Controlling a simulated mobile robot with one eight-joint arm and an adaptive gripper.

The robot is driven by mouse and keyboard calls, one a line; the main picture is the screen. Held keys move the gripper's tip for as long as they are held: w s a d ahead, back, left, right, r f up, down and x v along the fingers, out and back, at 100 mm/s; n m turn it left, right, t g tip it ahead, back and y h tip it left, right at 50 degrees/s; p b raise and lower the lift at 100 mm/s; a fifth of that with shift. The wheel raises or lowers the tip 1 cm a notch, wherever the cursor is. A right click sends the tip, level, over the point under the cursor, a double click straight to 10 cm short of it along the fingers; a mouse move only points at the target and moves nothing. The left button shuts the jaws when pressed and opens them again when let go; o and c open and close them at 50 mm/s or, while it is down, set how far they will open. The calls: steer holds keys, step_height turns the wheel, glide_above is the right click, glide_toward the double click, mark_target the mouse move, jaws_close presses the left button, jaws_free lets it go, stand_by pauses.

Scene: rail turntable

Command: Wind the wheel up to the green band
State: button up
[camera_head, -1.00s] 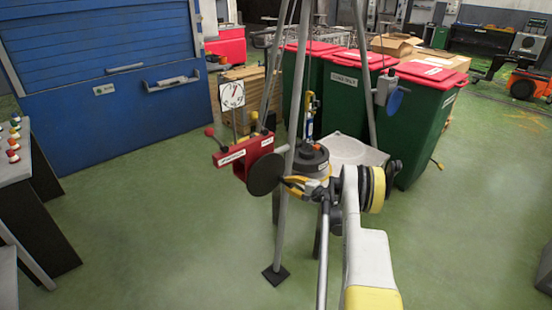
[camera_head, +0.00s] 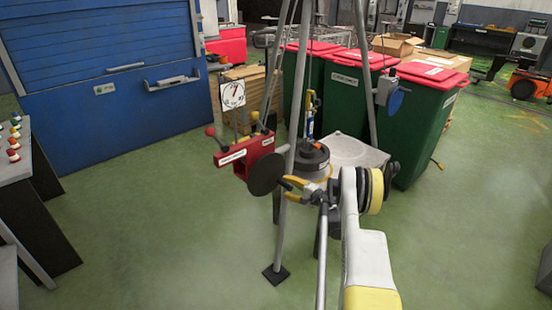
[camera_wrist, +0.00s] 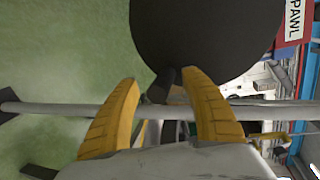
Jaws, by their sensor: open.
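The dark round wheel (camera_head: 266,174) is on the near side of the red winch box (camera_head: 243,156). In the wrist view the wheel (camera_wrist: 205,30) fills the top, with a small dark grip (camera_wrist: 163,84) at its lower edge. My gripper (camera_head: 288,186) is at the wheel's right edge, its yellow fingers apart. In the wrist view my gripper (camera_wrist: 161,84) has a finger on either side of the grip; I cannot tell whether either touches. A white dial (camera_head: 232,95) with a red mark stands above the box; its green band is too small to make out.
Grey tripod legs (camera_head: 290,150) stand close by; a grey bar (camera_wrist: 60,109) crosses behind my fingers in the wrist view. A dark-topped drum (camera_head: 311,157) is just beyond my gripper. Red-lidded green bins (camera_head: 420,120) stand behind.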

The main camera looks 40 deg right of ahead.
steer(key=s, duration=0.7)
steer(key=shift+s+d, duration=0.4)
steer(key=shift+d, duration=0.05)
step_height(320, 180, up, 3)
steer(key=n, duration=0.7)
steer(key=n+g, duration=0.1)
steer(key=n, duration=0.6)
steer(key=shift+f+g+h, duration=0.2)
steer(key=shift+g+h, duration=0.1)
steer(key=shift+h, duration=0.1)
steer(key=w+f+n, duration=0.1)
steer(key=w+n, duration=0.1)
steer(key=n, duration=0.2)
steer(key=w+n, duration=0.3)
steer(key=n, duration=0.1)
steer(key=w+f+n+g, duration=0.1)
steer(key=w+n, duration=0.2)
steer(key=n, duration=0.2)
steer(key=shift+a+f+h, duration=0.3)
steer(key=shift+f+h, duration=0.05)
steer(key=shift+h, duration=0.05)
